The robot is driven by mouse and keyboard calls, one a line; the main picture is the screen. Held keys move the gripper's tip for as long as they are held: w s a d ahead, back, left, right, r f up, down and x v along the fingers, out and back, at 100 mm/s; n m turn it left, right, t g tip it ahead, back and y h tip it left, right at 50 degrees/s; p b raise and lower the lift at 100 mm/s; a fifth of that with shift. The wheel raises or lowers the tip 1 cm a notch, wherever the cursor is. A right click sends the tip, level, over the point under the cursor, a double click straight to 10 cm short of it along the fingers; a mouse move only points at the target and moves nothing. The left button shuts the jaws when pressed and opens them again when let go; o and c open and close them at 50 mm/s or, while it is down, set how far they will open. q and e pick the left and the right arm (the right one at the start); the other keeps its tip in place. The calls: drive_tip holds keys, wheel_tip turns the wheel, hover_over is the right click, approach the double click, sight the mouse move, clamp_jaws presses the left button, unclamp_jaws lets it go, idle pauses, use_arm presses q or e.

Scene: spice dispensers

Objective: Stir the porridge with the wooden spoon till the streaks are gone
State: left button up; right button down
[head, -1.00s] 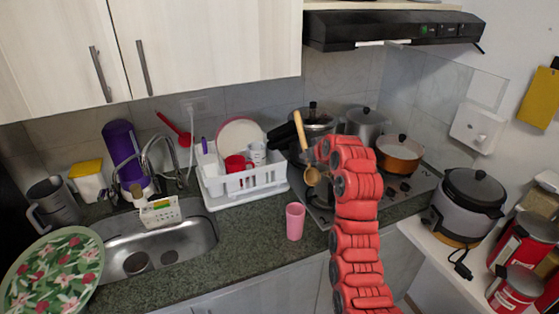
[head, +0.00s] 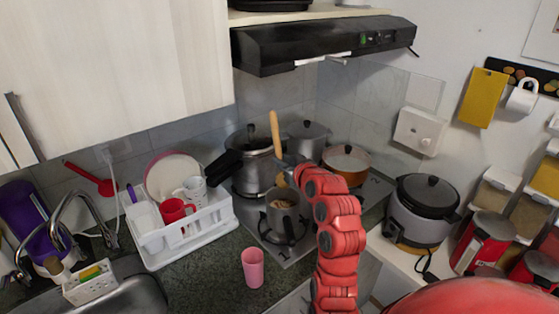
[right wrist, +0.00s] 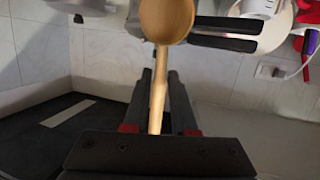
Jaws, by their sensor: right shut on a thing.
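A small grey pot (head: 288,222) on the front burner holds something brownish, probably the porridge (head: 283,203). The spoon's lower end is near this pot; I cannot tell whether it touches the contents. Streaks are too small to make out. My left gripper is not in view.
A tall pressure cooker (head: 252,170), a steel pot (head: 307,138) and an orange pan (head: 347,160) crowd the stove. A pink cup (head: 252,268) stands on the counter in front. A white dish rack (head: 205,232) is at left, a rice cooker (head: 424,208) at right.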

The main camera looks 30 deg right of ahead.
drive_tip(key=shift+f, duration=0.1)
drive_tip(key=shift+w+f, duration=0.2)
drive_tip(key=shift+w+a+f+p, duration=0.1)
drive_tip(key=shift+w+f+p, duration=0.2)
drive_tip(key=shift+w+f, duration=0.8)
drive_tip(key=b, duration=0.8)
approach(275, 190)
drive_tip(key=w, duration=0.4)
drive_tip(key=shift+s+d+f+b, duration=0.15)
drive_tip(key=shift+d+f+b, duration=0.2)
drive_tip(key=shift+f+b, duration=0.1)
